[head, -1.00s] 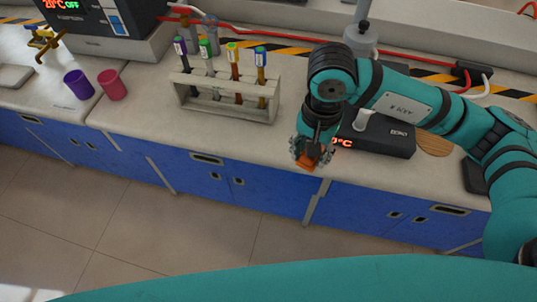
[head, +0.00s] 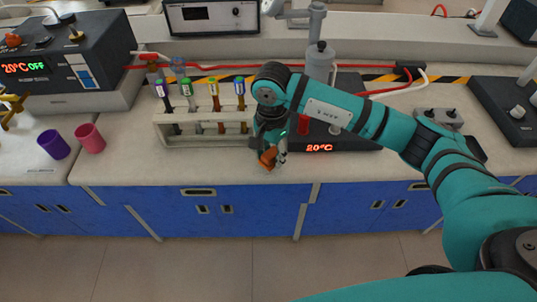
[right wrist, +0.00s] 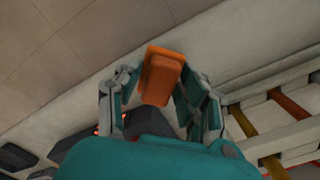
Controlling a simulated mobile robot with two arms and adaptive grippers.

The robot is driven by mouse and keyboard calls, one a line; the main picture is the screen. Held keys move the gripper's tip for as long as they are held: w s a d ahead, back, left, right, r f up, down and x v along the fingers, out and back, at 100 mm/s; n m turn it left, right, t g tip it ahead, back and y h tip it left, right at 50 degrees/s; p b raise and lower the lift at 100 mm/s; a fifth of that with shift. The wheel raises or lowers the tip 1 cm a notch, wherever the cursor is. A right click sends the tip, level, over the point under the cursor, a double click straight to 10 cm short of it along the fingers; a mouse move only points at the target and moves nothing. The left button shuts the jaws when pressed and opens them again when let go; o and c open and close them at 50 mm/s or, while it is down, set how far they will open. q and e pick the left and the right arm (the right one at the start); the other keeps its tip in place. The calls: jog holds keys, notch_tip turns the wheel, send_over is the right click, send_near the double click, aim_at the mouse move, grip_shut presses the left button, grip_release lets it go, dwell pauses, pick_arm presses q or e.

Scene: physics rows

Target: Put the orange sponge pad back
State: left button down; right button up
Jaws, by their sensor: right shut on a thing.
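The orange sponge pad (head: 268,157) is held between the fingers of my right gripper (head: 270,155), just above the front part of the counter, right of the test tube rack. In the right wrist view the sponge pad (right wrist: 161,76) sits between both fingers of the right gripper (right wrist: 160,85), with its far end sticking out past the fingertips. The counter's front edge lies beyond it. My left gripper is in neither view.
A rack (head: 180,143) with several coloured-cap tubes stands left of the gripper. A black heater (head: 345,138) reading 20°C is to the right. Purple (head: 54,144) and pink (head: 90,138) cups stand farther left. The counter front (head: 140,172) is bare.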

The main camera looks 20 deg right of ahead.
aim_at(269, 157)
jog(key=shift+w+f, duration=0.15)
jog(key=shift+w, duration=0.65)
notch_tip(269, 157, down, 3)
jog(key=shift+s+r+p, duration=0.1)
jog(key=shift+r+p, duration=0.1)
jog(key=shift+p, duration=0.35)
jog(key=shift+f, duration=0.65)
jog(key=o, duration=1.1)
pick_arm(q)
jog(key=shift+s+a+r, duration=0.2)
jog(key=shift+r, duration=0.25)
pick_arm(e)
jog(key=shift+r, duration=0.1)
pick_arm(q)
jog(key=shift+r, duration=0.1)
pick_arm(e)
jog(key=shift+r, duration=0.1)
